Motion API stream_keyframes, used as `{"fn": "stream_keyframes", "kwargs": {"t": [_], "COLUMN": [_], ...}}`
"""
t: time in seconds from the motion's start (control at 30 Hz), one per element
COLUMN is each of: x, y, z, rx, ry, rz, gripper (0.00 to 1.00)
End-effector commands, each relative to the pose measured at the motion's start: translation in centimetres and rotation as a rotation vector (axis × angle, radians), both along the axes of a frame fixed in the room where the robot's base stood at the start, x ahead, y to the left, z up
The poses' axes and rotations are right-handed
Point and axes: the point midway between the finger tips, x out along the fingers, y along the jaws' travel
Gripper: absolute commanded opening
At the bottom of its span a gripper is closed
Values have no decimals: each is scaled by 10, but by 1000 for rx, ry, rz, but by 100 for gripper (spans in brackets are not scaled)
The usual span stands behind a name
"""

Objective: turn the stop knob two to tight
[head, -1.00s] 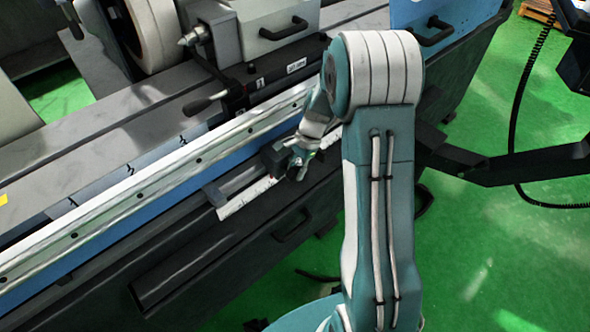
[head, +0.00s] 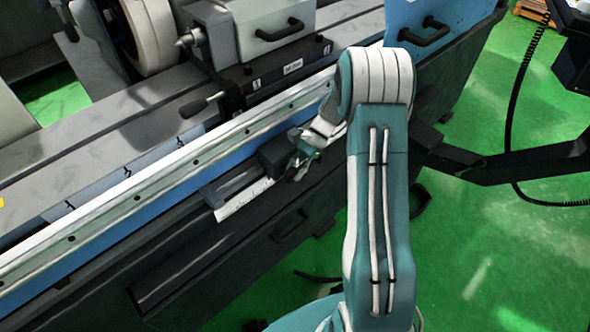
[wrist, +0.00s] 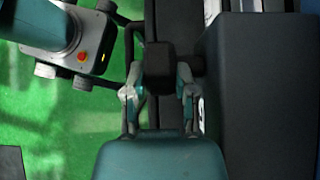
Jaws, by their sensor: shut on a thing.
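My gripper (head: 302,156) is at the dark stop block (head: 274,156) on the short rail along the machine's front. In the wrist view, the two fingers of my gripper (wrist: 160,92) are on either side of a dark squarish piece, which I take to be the stop knob (wrist: 160,66). They are closed on it. In the head view the knob is hidden by the fingers, and its number cannot be read.
A white scale strip (head: 243,201) lies along the rail below the stop block. A black lever (head: 200,106) sticks out above the long light guide rail (head: 120,207). A dark arm (head: 520,166) reaches in from the right. Green floor is open in front.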

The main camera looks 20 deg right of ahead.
Motion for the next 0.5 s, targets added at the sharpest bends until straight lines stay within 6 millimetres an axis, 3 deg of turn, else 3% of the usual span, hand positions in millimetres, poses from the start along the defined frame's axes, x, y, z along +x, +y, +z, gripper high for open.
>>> {"fn": "stream_keyframes", "kwargs": {"t": [0.17, 0.2, 0.5], "x": [2, 2, 1], "y": [0, -1, 0], "z": [-1, -1, 0], "rx": [-5, -5, -3], "ry": [-6, -6, -3], "rz": [-4, -4, -2], "gripper": [0, 49, 50]}}
